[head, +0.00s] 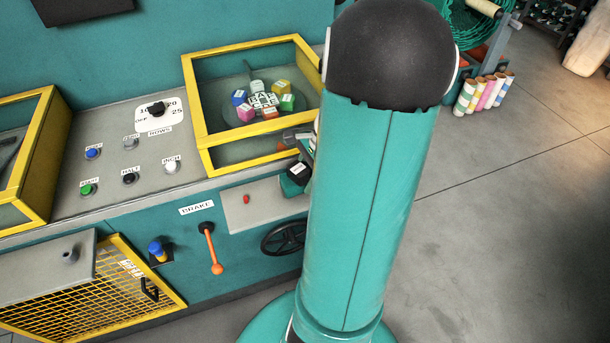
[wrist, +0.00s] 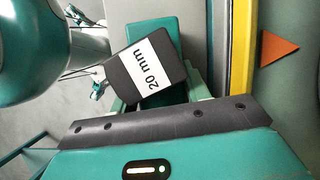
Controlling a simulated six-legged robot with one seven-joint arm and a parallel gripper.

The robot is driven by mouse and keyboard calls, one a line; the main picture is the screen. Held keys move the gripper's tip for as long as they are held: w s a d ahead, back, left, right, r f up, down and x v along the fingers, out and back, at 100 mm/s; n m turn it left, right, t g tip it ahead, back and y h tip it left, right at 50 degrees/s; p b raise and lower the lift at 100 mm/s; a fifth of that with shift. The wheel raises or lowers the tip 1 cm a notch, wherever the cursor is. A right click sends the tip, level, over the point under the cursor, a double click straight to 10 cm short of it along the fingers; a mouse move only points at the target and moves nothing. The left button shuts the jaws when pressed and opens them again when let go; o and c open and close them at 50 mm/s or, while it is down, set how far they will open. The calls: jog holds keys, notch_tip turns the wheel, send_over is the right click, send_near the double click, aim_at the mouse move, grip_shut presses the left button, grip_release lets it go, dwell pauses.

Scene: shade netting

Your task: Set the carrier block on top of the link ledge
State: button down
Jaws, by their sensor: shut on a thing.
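The carrier block appears to be the dark block with a white "20 mm" label (wrist: 147,75) in the wrist view, sitting between my gripper's pale fingers (wrist: 160,98). My gripper is shut on it. The block looks turned at an angle to a teal piece (wrist: 150,36) behind it; whether they touch I cannot tell. In the head view a small dark block with a white label (head: 298,170) shows beside my arm, which hides most of my gripper. No part is marked as the link ledge; a grey plate (head: 265,208) on the teal front lies just below the block.
A yellow-framed window (head: 190,100) with coloured cubes (head: 264,101) is above the block. An orange brake lever (head: 212,250) and a black handwheel (head: 285,238) stick out below. Several buttons line the grey counter (head: 110,215).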

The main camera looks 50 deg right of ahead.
jog(key=shift+f, duration=0.2)
jog(key=c, duration=0.7)
grip_release()
jog(key=v, duration=1.2)
jog(key=shift+a+r, duration=0.1)
jog(key=shift+r, duration=0.1)
jog(key=w+a+r+n, duration=0.1)
jog(key=a, duration=0.1)
jog(key=w+a+r+n+h, duration=0.1)
jog(key=a+n, duration=0.1)
jog(key=a, duration=0.1)
jog(key=w+a+r+n, duration=0.1)
jog(key=w+a, duration=0.1)
jog(key=shift+a+n+g, duration=0.35)
jog(key=shift+n+g, duration=0.05)
jog(key=a+r+n+t+h, duration=0.1)
jog(key=a+n, duration=0.5)
jog(key=a, duration=0.2)
jog(key=s+a+r+n+t+h, duration=0.1)
jog(key=a+r+n, duration=0.1)
jog(key=a+n, duration=0.4)
jog(key=a+r+n+t+h, duration=0.1)
jog(key=a+r+n+t, duration=0.1)
jog(key=a+n, duration=0.4)
jog(key=shift+s+a+r, duration=0.1)
jog(key=shift+s+a, duration=0.1)
jog(key=shift+a, duration=1.05)
jog(key=shift+s+a+r, duration=0.1)
jog(key=shift+s+a, duration=0.1)
jog(key=shift+a, duration=1.05)
